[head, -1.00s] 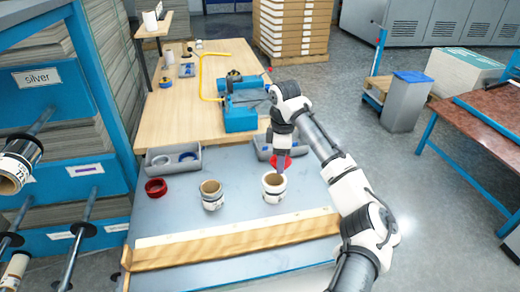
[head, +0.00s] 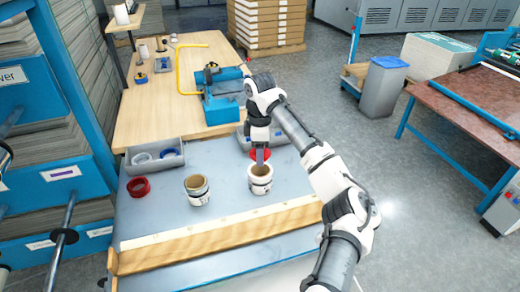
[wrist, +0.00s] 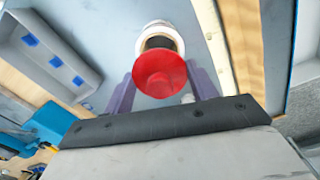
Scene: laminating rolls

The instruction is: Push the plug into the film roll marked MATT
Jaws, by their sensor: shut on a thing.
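My gripper (head: 261,160) is over the right one of two white film rolls on the grey tabletop. It is shut on a red plug (head: 256,153), which also shows as a round red face between the fingers in the wrist view (wrist: 160,73). The right film roll (head: 260,187) stands upright; its white rim and dark core show past the plug in the wrist view (wrist: 142,45). The plug hides part of the core, and I cannot tell whether it touches the roll. The left film roll (head: 197,198) stands upright, its core open. Neither roll's marking is readable.
A red ring (head: 138,187) lies at the left. Grey bins (head: 152,168) stand along the back of the tabletop. A wooden lip (head: 215,238) runs along the front edge. A blue machine (head: 222,108) stands on the wooden table behind.

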